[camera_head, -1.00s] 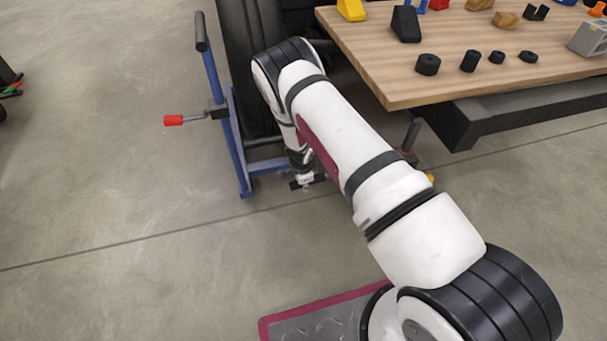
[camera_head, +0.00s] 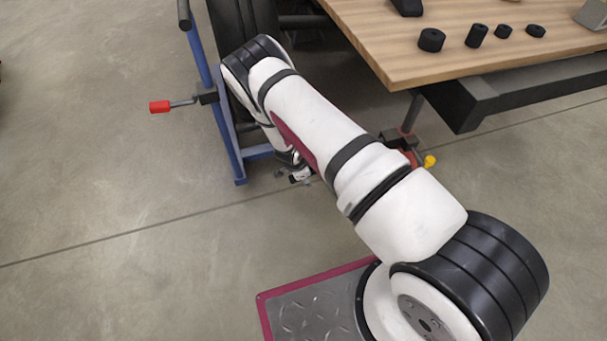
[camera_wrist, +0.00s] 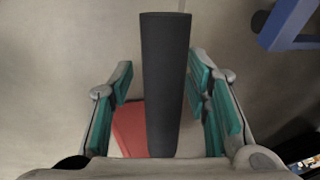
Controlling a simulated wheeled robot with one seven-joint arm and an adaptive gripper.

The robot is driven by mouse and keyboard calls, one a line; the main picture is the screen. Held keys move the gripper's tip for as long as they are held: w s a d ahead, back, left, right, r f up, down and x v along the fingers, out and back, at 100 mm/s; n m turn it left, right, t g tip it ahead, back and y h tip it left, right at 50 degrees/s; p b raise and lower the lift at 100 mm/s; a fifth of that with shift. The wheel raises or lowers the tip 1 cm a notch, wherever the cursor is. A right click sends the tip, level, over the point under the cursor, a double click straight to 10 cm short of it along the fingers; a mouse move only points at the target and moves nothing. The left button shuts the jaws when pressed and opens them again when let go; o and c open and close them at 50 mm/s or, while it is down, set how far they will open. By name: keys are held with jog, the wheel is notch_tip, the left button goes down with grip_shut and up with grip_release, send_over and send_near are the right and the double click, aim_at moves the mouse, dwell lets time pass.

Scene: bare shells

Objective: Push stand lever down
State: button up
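A blue stand (camera_head: 226,135) stands at the upper left of the head view. A lever with a red grip (camera_head: 160,106) sticks out from its left side, roughly level. My gripper (camera_head: 300,175) is low, by the stand's foot, and mostly hidden by my arm there. In the wrist view my gripper (camera_wrist: 160,100) is open, with its teal-padded fingers apart. A dark bar (camera_wrist: 166,80) runs between the fingers, with a gap on the left and little or none on the right. I cannot tell whether it touches, or which part it belongs to.
A wooden table (camera_head: 440,62) with black parts (camera_head: 432,40) stands at the upper right. A yellow-knobbed lever (camera_head: 430,161) is below its corner. A red patch (camera_wrist: 130,130) lies behind the bar. A blue beam (camera_wrist: 288,22) is at the wrist view's upper right. Floor at left is clear.

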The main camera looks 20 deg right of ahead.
jog(key=shift+r, duration=0.1)
jog(key=shift+a+r, duration=0.25)
jog(key=shift+r, duration=0.25)
jog(key=v, duration=1)
jog(key=shift+s+r, duration=0.15)
jog(key=shift+r, duration=0.25)
jog(key=shift+a, duration=0.1)
